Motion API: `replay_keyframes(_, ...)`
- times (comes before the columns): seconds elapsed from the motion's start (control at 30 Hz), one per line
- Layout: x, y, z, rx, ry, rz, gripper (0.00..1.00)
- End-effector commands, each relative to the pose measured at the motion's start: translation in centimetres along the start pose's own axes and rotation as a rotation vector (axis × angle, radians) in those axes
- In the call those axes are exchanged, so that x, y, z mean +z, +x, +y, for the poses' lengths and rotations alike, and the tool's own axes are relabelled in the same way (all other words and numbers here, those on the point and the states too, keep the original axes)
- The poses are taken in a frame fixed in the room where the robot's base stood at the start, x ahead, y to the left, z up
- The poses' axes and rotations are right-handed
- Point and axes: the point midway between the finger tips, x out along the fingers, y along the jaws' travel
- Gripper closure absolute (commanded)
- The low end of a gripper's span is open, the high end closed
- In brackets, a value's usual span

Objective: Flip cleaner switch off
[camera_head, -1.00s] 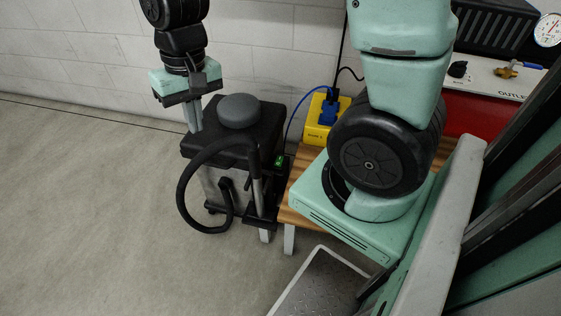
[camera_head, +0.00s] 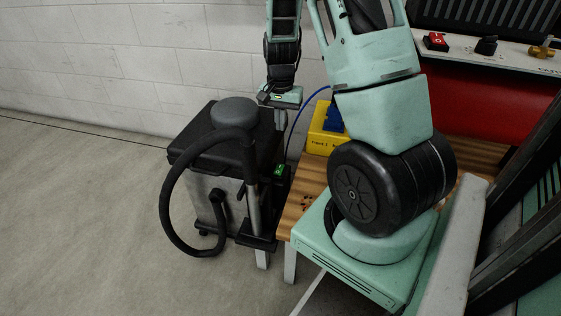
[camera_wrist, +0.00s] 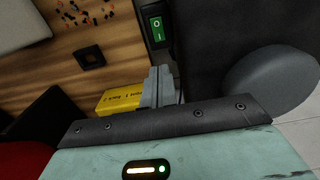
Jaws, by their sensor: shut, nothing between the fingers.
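The cleaner (camera_head: 228,140) is a dark box-shaped vacuum with a round grey cap and a black hose, standing on the floor beside the wooden bench. Its switch (camera_head: 280,170) is a small green-lit rocker on a black housing at the cleaner's right side. In the wrist view the switch (camera_wrist: 156,27) shows O and I marks on glowing green. My gripper (camera_head: 280,120) points down behind the cleaner's right side, above the switch. In the wrist view its closed grey fingers (camera_wrist: 160,75) are empty and appear apart from the switch.
A yellow box (camera_head: 324,135) with a blue plug and cable sits on the wooden bench (camera_head: 300,205), close to my gripper. A red switch (camera_head: 435,41) and a brass valve are on a panel at upper right. Floor at left is clear.

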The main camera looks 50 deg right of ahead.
Motion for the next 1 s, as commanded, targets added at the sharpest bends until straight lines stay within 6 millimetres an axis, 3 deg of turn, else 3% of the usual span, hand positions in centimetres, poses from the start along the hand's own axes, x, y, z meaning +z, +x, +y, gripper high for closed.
replay_keyframes(0.23, 0.1, 0.2, 0.0, 0.000, -0.002, 0.000, 1.00)
replay_keyframes(0.37, 0.1, 1.4, 0.0, 0.001, -0.002, -0.001, 1.00)
replay_keyframes(0.8, 0.1, 10.2, 0.0, 0.001, -0.002, -0.002, 1.00)
replay_keyframes(1.0, 0.1, 13.0, -0.1, 0.000, -0.003, -0.001, 1.00)
